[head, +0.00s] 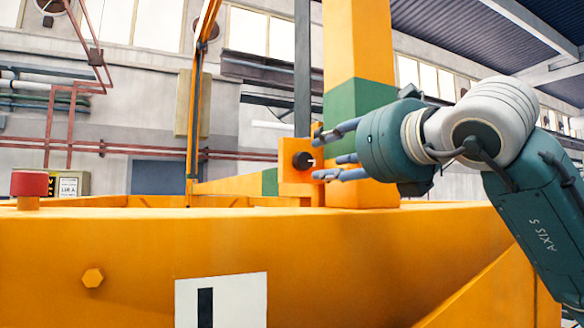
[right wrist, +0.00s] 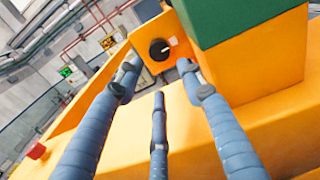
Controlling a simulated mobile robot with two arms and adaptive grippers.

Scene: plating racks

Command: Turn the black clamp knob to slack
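The black clamp knob (head: 302,161) sits on the face of a small orange block (head: 291,178) beside the orange and green post. It is round, and a pale pointer mark shows toward its right side. In the right wrist view the knob (right wrist: 158,50) lies ahead of the fingertips, between the two outer fingers. My right gripper (head: 320,157) is open, its blue-grey fingers spread and pointing left at the knob. No finger visibly closes on the knob; in the head view I cannot tell how small the gap is. My left gripper is not in view.
The post (head: 358,100) stands right behind the right gripper. A wide orange beam (head: 130,250) runs below the fingers. A red cylinder (head: 29,183) stands on the beam at the left. A slim orange upright (head: 194,120) rises left of the knob, with open space between.

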